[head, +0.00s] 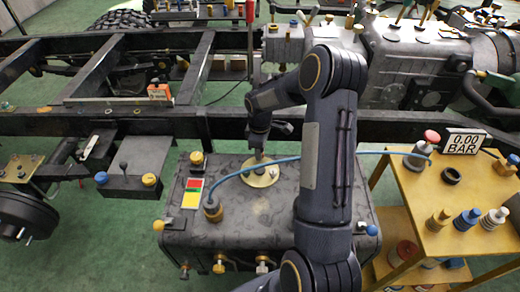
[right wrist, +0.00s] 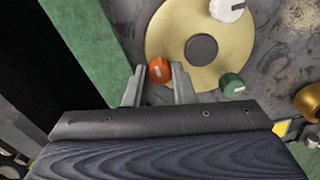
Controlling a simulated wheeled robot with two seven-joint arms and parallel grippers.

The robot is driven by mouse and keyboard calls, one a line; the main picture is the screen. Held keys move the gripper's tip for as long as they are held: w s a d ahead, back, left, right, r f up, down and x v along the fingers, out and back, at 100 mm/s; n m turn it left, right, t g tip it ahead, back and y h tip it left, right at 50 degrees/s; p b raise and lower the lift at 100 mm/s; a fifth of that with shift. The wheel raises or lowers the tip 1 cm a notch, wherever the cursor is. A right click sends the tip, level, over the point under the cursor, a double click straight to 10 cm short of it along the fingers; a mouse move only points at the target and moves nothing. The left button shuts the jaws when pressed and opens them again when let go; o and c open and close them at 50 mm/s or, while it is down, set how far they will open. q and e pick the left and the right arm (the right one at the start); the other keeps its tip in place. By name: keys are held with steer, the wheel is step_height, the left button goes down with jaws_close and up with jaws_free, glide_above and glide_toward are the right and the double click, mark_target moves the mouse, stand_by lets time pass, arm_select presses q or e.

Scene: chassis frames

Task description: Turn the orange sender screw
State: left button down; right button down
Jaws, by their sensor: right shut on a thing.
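The orange sender screw (right wrist: 159,71) sits at the edge of a round brass plate (right wrist: 168,38) in the right wrist view. My right gripper (right wrist: 157,80) has one finger on each side of the screw and is shut on it. A white screw (right wrist: 227,9) and a green screw (right wrist: 232,86) sit elsewhere on the plate. In the head view the brass plate (head: 261,176) lies on top of the dark tank (head: 240,228), and my right gripper (head: 258,150) comes down at its far edge. The orange screw cannot be made out there. My left gripper is not in view.
A blue hose arcs from a brass fitting (head: 212,208) across the tank to a red-topped part (head: 426,142) on the yellow cart (head: 400,195). A gauge display (head: 465,142) reads 0.00 BAR. The frame rail (head: 100,122) runs behind the tank.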

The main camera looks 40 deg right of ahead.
stand_by(0.5)
steer(key=c, duration=1.2)
jaws_free()
steer(key=shift+r+p, duration=0.4)
steer(key=shift+r, duration=3.55)
